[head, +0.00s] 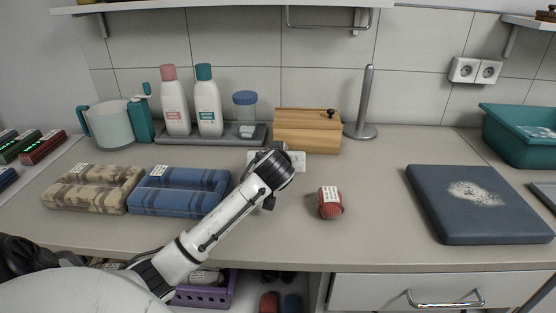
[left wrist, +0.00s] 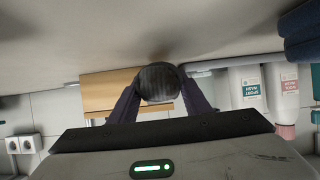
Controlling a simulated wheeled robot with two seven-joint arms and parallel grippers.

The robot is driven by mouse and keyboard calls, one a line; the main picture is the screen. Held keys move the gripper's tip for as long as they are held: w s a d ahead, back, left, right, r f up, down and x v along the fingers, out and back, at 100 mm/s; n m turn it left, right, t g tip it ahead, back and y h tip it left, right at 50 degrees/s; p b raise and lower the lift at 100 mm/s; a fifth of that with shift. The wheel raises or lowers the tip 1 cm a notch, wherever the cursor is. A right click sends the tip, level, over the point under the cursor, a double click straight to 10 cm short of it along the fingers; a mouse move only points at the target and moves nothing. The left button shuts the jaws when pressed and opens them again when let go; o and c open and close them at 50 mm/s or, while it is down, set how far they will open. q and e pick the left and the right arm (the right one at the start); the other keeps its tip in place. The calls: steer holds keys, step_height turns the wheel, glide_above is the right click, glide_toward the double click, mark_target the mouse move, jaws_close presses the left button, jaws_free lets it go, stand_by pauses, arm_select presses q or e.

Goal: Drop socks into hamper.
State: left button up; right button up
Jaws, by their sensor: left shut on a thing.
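My left gripper (head: 272,172) is above the middle of the counter. In the left wrist view its two fingers (left wrist: 158,105) are shut on a dark grey rolled sock (left wrist: 158,80). A red rolled sock (head: 330,204) with a white label lies on the counter, to the right of this gripper and apart from it. A purple basket (head: 228,291), perhaps the hamper, stands below the counter front, partly hidden by my left arm. My right gripper is not in view.
Folded camouflage (head: 92,187) and blue plaid (head: 180,190) cloths lie on the left. Bottles (head: 208,105) and a wooden box (head: 307,130) stand along the wall. The counter around the red sock is clear.

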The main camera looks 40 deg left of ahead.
arm_select(q)
steer(key=shift+f, duration=0.8)
steer(key=shift+f, duration=0.1)
steer(key=o, duration=1)
steer(key=shift+f, duration=0.1)
steer(key=shift+o, duration=0.2)
